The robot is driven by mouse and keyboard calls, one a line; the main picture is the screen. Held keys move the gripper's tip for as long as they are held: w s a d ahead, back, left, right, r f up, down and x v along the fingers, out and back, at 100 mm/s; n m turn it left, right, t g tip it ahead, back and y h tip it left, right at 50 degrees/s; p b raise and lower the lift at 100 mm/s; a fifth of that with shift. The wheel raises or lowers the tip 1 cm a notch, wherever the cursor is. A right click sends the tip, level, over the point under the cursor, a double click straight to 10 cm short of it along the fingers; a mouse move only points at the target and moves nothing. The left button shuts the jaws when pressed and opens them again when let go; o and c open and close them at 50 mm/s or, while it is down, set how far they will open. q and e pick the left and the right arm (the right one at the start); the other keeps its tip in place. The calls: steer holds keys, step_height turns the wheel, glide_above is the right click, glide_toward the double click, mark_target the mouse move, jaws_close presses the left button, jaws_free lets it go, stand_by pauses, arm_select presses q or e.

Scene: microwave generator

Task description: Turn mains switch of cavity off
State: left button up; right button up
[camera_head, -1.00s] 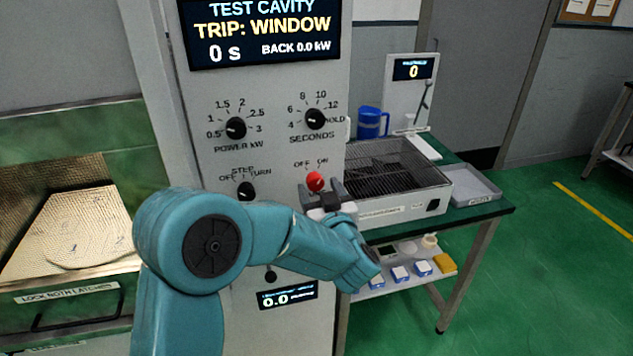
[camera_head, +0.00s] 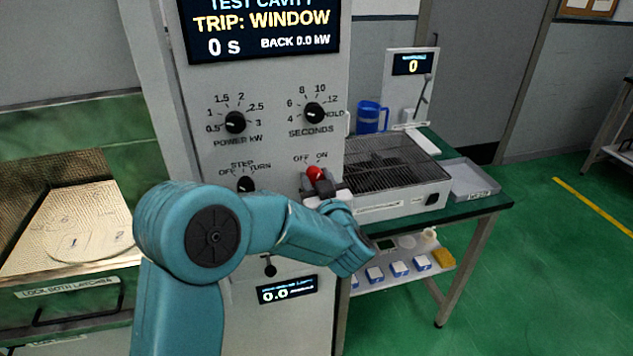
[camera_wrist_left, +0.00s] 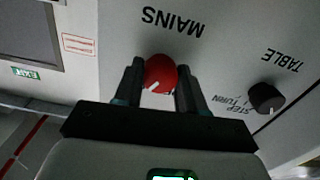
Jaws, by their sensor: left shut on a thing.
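The red mains switch knob (camera_head: 314,173) sits on the grey panel below the OFF and ON marks. It also shows in the left wrist view (camera_wrist_left: 160,73), below the upside-down word MAINS. There its white pointer line slants to the lower left, which is the ON side given the inverted lettering. My left gripper (camera_head: 318,184) is at the knob and partly hides it. In the wrist view its two dark fingers (camera_wrist_left: 158,88) are shut on the knob, one on each side. My right gripper is not in view.
The black table knob (camera_wrist_left: 266,97) is beside the mains knob. Power (camera_head: 235,122) and seconds (camera_head: 314,113) knobs are above. A display (camera_head: 262,32) reads "TRIP: WINDOW". A bench with a wire-mesh box (camera_head: 390,170) and blue jug (camera_head: 369,117) stands right of the panel.

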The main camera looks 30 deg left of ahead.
arm_select(q)
steer(key=n+b, duration=0.2)
steer(key=b, duration=0.1)
steer(key=n+b, duration=0.3)
steer(key=b, duration=0.1)
steer(key=n+b, duration=0.3)
steer(key=shift+f, duration=0.3)
steer(key=shift+r+n+b, duration=0.2)
steer(key=shift+n+b, duration=1.7)
steer(key=o, duration=1.1)
steer(key=shift+c, duration=0.2)
steer(key=shift+r, duration=0.1)
steer(key=b+v, duration=0.1)
steer(key=v, duration=1.5)
steer(key=shift+d, duration=0.15)
